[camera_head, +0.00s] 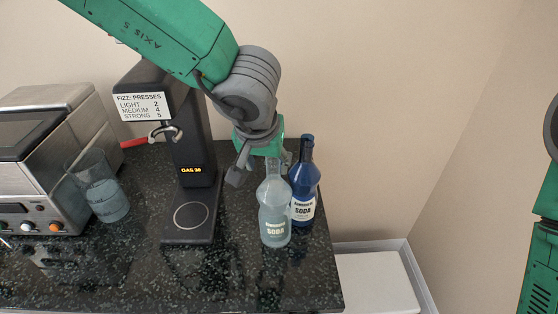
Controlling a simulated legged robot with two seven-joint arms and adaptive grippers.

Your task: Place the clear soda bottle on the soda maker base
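The clear soda bottle (274,217) stands upright on the dark speckled counter, right of the soda maker. A blue soda bottle (304,190) stands just behind it to the right, partly covered by it. The soda maker base (190,216) is a black plate with a pale ring and nothing on it. My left gripper (262,170) reaches down from above, at the height of the clear bottle's neck. Its fingers are spread, one left of the neck and one partly hidden near the bottle necks. Contact with the bottle cannot be told. My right gripper is out of view.
The soda maker column (192,140) with its nozzle (166,131) rises behind the base. A glass (104,192) and a steel appliance (62,150) stand to the left. The counter (250,285) is clear in front; its right edge is close to the bottles.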

